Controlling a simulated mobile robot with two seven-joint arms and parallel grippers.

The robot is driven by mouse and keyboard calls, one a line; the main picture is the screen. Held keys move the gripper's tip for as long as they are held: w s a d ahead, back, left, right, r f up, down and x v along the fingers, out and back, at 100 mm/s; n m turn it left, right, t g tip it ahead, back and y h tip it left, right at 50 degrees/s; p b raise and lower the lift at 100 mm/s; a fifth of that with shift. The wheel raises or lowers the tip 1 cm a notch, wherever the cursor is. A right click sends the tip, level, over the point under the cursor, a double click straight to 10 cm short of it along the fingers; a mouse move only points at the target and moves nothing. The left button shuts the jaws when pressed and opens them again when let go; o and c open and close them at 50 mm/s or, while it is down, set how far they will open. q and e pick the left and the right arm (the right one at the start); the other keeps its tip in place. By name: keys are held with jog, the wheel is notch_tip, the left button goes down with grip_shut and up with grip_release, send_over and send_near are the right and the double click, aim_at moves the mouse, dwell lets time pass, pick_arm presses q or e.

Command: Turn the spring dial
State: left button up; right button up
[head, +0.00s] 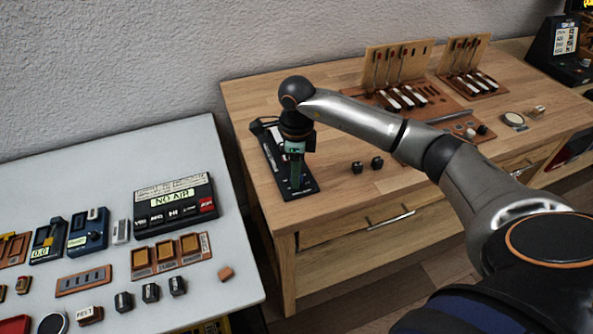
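A narrow black device (270,150) lies on the near left corner of the wooden workbench. My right gripper (296,184) points down over the front part of this device, and its arm reaches in from the right. The fingers look like one narrow dark green shape from this angle, so I cannot tell whether they are open or shut, or whether they touch anything. The gripper covers part of the device. I cannot make out the spring dial for certain; it may be hidden there. My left gripper is not in view.
Piano key models (400,97) with upright boards stand further back. A white table (225,245) at left holds a black "NO AIR" panel (175,205), small gauges and trays. A gap separates the tables.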

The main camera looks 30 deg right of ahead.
grip_shut()
jog(key=shift+m, duration=1.3)
jog(key=shift+o, duration=2.4)
grip_release()
jog(key=shift+r, duration=0.15)
notch_tip(320, 180, up, 12)
jog(key=b, duration=0.1)
jog(key=shift+r, duration=0.15)
